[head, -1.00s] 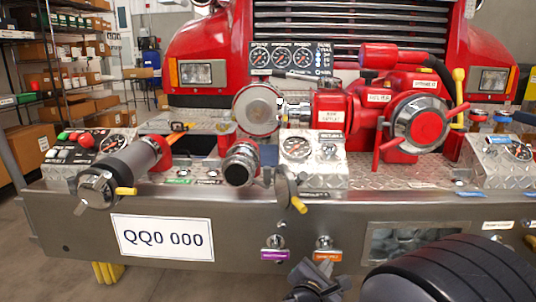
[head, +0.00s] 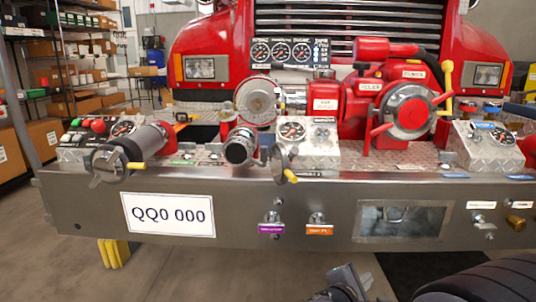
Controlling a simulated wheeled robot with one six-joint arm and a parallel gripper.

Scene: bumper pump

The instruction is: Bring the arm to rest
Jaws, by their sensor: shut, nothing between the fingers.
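My gripper (head: 345,284) shows as a dark shape at the bottom edge of the head view, partly cut off. It is shut and empty, below the steel bumper (head: 330,192) of the red fire truck and apart from it. A large dark rounded part of my arm (head: 485,284) lies at the bottom right corner. The fingertips are small and hard to make out.
The bumper carries a red pump (head: 407,112), several gauges, hose fittings with yellow handles, and two pull knobs over purple (head: 271,229) and orange (head: 319,230) labels. Shelves with boxes (head: 68,85) stand at the left. The floor before the bumper is clear.

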